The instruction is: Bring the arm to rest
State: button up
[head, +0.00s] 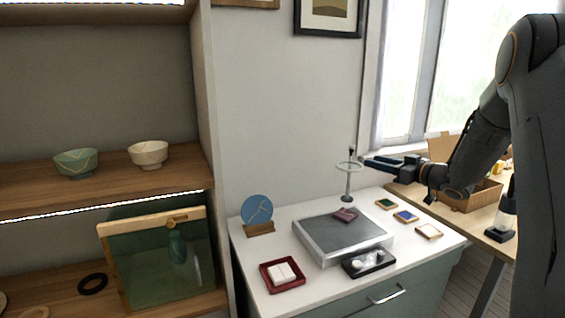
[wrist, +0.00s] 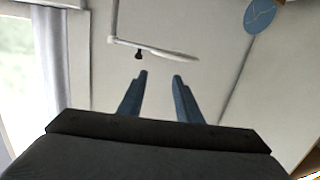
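My gripper (head: 374,162) hangs in the air above the right back part of the white cabinet top. It points left, near the ring of a small metal stand (head: 347,190). In the wrist view the two blue fingers of my gripper (wrist: 160,80) are apart with nothing between them. The stand's ring (wrist: 165,50) shows beyond the fingertips, and I cannot tell the exact gap. My arm (head: 480,150) reaches in from the right, bent at the elbow.
A grey-topped tray (head: 325,255) stands on the white cabinet (head: 245,262). A blue disc (head: 257,211), a red tray (head: 264,275) and a black tray (head: 358,272) surround it. Shelves with bowls (head: 148,154) stand left. A wooden table with a cardboard box (head: 484,196) is at right.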

jog(key=s+a+f+m+g+h, duration=0.2)
jog(key=s+a+f+g+h, duration=0.1)
jog(key=s, duration=1.1)
jog(key=s+a+f+m+g+h, duration=0.3)
jog(key=s+a+f+g, duration=0.2)
jog(key=s, duration=1)
jog(key=s+a+f+m+g+h, duration=0.2)
jog(key=s+a+f+g+h, duration=0.1)
jog(key=s, duration=1.1)
notch_tip(320, 180, down, 4)
jog(key=shift+s+a+r+m+g+h, duration=0.15)
jog(key=shift+s+a+m+g+h, duration=0.25)
jog(key=shift+g, duration=0.6)
jog(key=shift+w, duration=0.15)
